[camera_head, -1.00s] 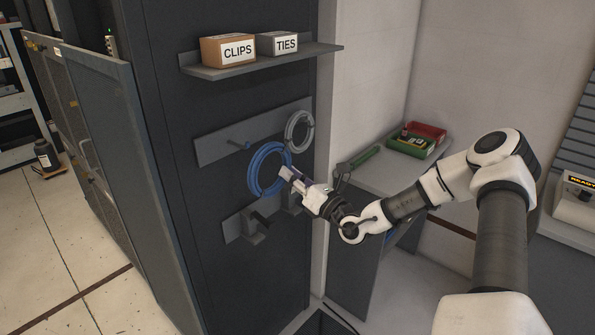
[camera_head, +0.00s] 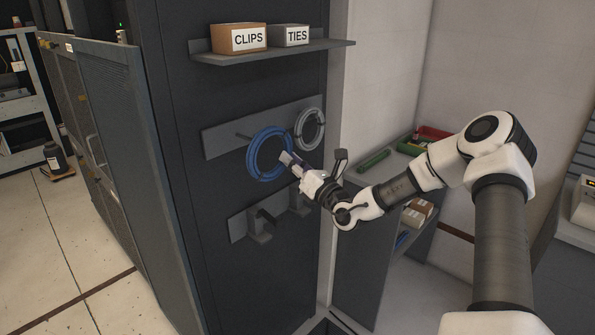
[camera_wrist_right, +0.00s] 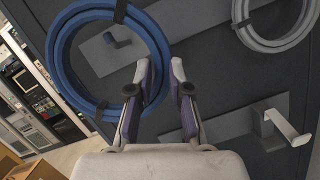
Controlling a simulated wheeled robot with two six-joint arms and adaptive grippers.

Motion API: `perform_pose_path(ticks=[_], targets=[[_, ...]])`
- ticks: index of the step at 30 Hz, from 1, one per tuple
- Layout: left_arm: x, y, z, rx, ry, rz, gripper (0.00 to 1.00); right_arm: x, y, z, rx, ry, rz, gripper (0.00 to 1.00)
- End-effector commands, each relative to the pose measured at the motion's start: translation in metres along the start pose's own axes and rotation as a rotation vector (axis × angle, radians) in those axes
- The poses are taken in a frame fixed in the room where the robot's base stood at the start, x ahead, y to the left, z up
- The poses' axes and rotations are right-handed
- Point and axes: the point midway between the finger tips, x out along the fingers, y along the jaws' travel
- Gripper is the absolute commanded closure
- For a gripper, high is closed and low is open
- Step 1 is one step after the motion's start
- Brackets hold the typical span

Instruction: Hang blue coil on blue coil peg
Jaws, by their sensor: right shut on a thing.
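The blue coil (camera_head: 252,158) is in the head view, upright in front of the upper peg plate (camera_head: 222,143). My right gripper (camera_head: 288,160) is shut on the coil's right side; the wrist view shows the fingers (camera_wrist_right: 162,78) at the coil's (camera_wrist_right: 62,72) right band. The blue coil peg (camera_head: 243,136) sticks out at the coil's upper left in the head view. In the wrist view a peg (camera_wrist_right: 118,38) shows through the coil's opening. I cannot tell whether the peg's tip passes through the ring. My left gripper is not in view.
A grey coil (camera_head: 310,129) hangs to the right on the same plate. Below are bracket hooks (camera_head: 262,222). Above is a shelf (camera_head: 275,53) with CLIPS (camera_head: 239,38) and TIES (camera_head: 291,35) boxes. A side counter holds a green tool (camera_head: 373,161).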

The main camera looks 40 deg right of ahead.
Motion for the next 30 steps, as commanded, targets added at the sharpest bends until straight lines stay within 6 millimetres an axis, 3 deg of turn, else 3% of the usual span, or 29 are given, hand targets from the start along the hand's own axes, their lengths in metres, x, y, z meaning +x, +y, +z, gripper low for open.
perform_pose_path(ticks=[13, 30], targets=[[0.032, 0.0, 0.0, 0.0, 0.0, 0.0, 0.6, 0.03, 0.0, -0.011, -0.002, -0.002, 0.003, 1.0], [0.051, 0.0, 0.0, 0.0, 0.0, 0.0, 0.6, 0.07, -0.001, -0.021, -0.003, -0.001, 0.002, 1.0]])
